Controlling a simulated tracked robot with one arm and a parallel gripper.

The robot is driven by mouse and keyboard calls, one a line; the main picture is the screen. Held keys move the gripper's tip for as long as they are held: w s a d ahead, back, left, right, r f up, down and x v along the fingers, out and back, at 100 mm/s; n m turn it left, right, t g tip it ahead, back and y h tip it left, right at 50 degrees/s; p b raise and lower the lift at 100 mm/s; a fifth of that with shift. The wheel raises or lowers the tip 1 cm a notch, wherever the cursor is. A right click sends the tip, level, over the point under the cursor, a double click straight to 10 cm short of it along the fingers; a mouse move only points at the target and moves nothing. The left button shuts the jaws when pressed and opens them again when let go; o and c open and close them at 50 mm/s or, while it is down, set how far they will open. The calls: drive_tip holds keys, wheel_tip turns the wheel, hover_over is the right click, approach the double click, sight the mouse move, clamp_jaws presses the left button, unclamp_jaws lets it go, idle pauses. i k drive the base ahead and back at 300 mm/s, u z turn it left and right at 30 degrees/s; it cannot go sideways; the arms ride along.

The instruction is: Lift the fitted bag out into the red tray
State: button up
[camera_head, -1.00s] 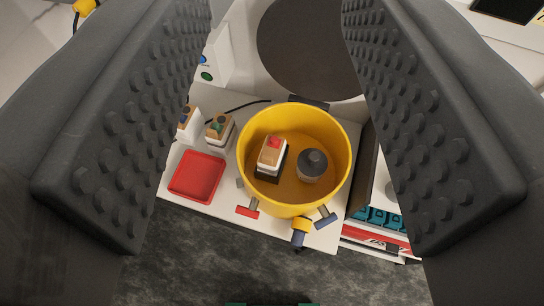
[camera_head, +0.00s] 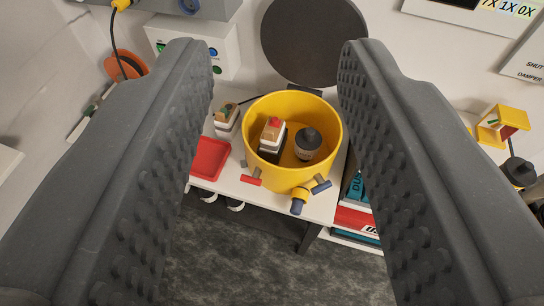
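A yellow round tub (camera_head: 291,172) with its top open stands on the white bench. Inside it, at left, is a small upright layered block (camera_head: 270,140), tan and white with a red top. A grey bottle-like piece with a dark cap (camera_head: 308,145) stands to its right. I cannot tell which of them is the fitted bag. The red tray (camera_head: 209,158) lies left of the tub, partly hidden by my left finger, and its visible part looks empty. My gripper (camera_head: 276,60) is wide open and empty. Its fingers frame the tub from both sides, apart from it.
A dark round disc (camera_head: 316,42) rises behind the tub. Red and blue handles (camera_head: 320,187) and a yellow spout with a blue end (camera_head: 298,205) stick out at the tub's front. Binders (camera_head: 357,220) sit below right.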

sight(271, 141)
drive_tip(key=z, duration=0.25)
drive_tip(key=i, duration=1.25)
drive_tip(key=u, duration=0.05)
